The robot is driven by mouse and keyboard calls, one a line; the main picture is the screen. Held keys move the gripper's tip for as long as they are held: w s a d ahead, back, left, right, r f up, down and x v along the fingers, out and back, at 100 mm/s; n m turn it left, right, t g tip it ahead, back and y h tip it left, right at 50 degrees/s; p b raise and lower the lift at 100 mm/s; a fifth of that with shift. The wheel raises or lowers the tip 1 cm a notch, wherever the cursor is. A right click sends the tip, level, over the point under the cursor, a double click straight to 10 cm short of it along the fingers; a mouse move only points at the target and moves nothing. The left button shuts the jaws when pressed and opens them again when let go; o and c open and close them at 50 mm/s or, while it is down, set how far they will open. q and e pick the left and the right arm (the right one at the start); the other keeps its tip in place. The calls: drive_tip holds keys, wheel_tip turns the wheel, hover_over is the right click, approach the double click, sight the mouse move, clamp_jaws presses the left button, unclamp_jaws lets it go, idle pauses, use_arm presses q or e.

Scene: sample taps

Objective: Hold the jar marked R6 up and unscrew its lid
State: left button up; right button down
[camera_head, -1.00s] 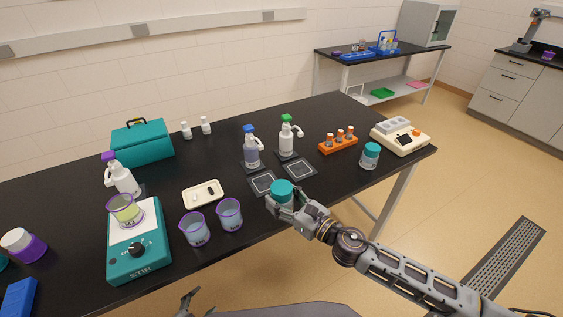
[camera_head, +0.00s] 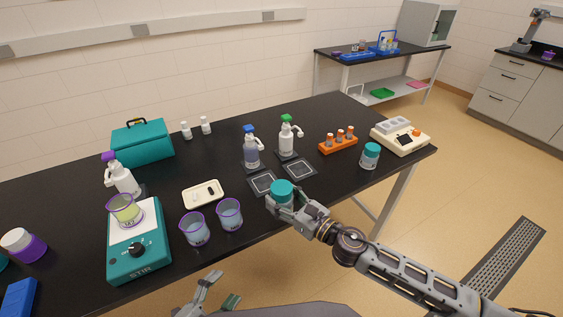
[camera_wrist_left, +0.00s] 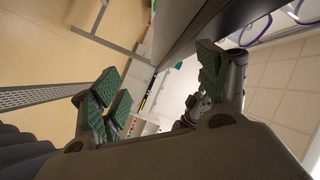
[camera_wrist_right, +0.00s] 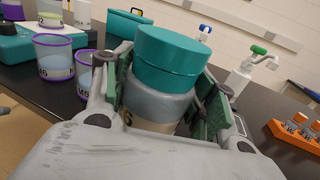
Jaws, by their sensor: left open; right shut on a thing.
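A grey jar with a teal screw lid (camera_head: 281,188) is at the table's front edge in the head view. My right gripper (camera_head: 284,204) is shut around its body. In the right wrist view the jar's lid (camera_wrist_right: 174,60) sits on top, clear of the fingers, and the jar is roughly upright. Its label is mostly hidden; only a "6" shows. I cannot tell the gap under the jar. My left gripper (camera_head: 223,290) is open and empty, low in front of the table; its spread pads show in the left wrist view (camera_wrist_left: 160,85).
Two beakers (camera_head: 229,213) and a teal stirrer (camera_head: 138,256) stand left of the held jar. Sample mats (camera_head: 263,183) and pump bottles (camera_head: 287,139) are behind it. Another teal-lidded jar (camera_head: 370,156) stands right, near an orange rack (camera_head: 338,145).

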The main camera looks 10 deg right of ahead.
use_arm(q)
drive_tip(key=w+d+r+m+g+h, duration=0.15)
drive_tip(key=w+r+m, duration=0.25)
drive_tip(key=r+m, duration=0.4)
drive_tip(key=w+d+r+m+h, duration=0.2)
drive_tip(key=w+r+m, duration=0.3)
drive_tip(key=r, duration=0.5)
drive_tip(key=w+d+r+m+g+h, duration=0.1)
drive_tip(key=w+r+m, duration=0.3)
drive_tip(key=r+m, duration=0.45)
drive_tip(key=w+d+f+g+y, duration=0.3)
drive_tip(key=w+d+g+y, duration=0.25)
drive_tip(key=w+d, duration=0.65)
drive_tip(key=s+d+r+m+g+y, duration=0.1)
drive_tip(key=s+d+r+g+y, duration=0.2)
drive_tip(key=d+r+g+y, duration=0.25)
drive_tip(key=s+m+y, duration=0.1)
drive_tip(key=s+a+r+m+y, duration=0.2)
drive_tip(key=s, duration=0.1)
drive_tip(key=shift+r+m+t, duration=0.1)
drive_tip(key=shift+m+t, duration=0.15)
drive_tip(key=shift+t, duration=0.1)
drive_tip(key=shift+s+a+r+m+y, duration=0.1)
drive_tip(key=shift+s+a+m+y, duration=0.4)
drive_tip(key=shift+a, duration=0.2)
